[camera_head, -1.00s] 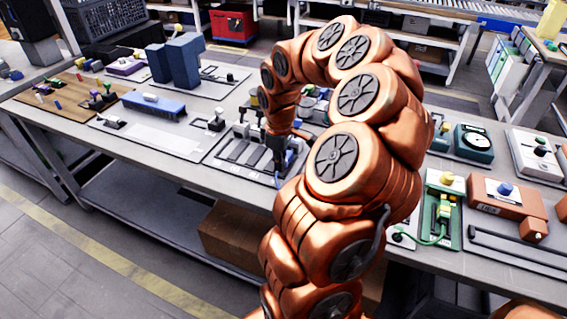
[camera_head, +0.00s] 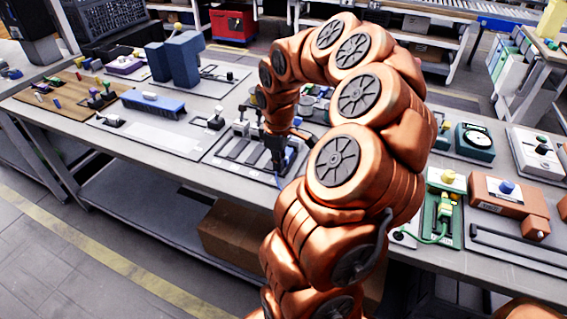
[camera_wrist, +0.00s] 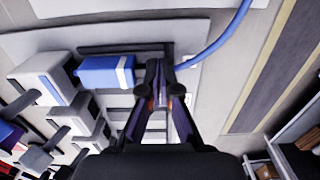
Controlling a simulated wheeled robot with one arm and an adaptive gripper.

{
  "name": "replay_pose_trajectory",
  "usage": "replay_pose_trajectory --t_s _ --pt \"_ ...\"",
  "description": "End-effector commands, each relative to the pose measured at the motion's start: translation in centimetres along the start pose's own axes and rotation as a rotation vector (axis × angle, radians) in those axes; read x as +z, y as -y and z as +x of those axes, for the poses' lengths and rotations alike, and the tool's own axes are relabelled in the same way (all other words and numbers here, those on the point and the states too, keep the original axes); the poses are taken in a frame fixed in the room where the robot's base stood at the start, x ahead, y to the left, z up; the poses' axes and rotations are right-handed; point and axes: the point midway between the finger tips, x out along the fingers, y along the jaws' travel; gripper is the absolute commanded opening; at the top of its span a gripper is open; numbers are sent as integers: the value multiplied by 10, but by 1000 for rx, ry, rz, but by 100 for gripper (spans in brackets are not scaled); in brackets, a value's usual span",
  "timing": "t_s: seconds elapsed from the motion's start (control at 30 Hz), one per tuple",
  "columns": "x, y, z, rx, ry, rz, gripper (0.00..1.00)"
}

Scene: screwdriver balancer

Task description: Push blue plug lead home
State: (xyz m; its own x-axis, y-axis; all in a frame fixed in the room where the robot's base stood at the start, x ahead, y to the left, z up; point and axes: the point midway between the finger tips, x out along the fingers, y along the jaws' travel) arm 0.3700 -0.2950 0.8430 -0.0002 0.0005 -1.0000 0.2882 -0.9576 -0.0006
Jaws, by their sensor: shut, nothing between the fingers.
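The blue plug (camera_wrist: 104,72) lies on its side in the wrist view, left of the fingertips, with a pale band at its right end. Its blue lead (camera_wrist: 217,45) shows right of the fingers and curves up and away. My gripper (camera_wrist: 160,66) is shut and empty, its tips close to the plug's right end; whether they touch it I cannot tell. The fingers hide where lead and plug meet. In the head view my gripper (camera_head: 277,160) is low over the panel, with a bit of blue lead (camera_head: 291,156) beside it. The plug itself is hard to make out there.
A green fixture with a yellow-green plug (camera_head: 443,212) is at right.

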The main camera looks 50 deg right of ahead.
Motion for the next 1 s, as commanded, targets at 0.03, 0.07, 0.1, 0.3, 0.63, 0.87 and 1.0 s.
replay_pose_trajectory --t_s 0.03,0.07,0.1,0.3,0.63,0.87,1.0 --pt "0 0 -1 0 0 0 0" --pt "0 0 -2 1 0 0 0" --pt "0 0 -4 1 0 0 0" --pt "0 0 -18 1 0 0 0" --pt "0 0 -45 1 0 -1 0" --pt "0 0 -64 3 -2 -1 0" --pt "0 0 -71 2 -1 0 0"
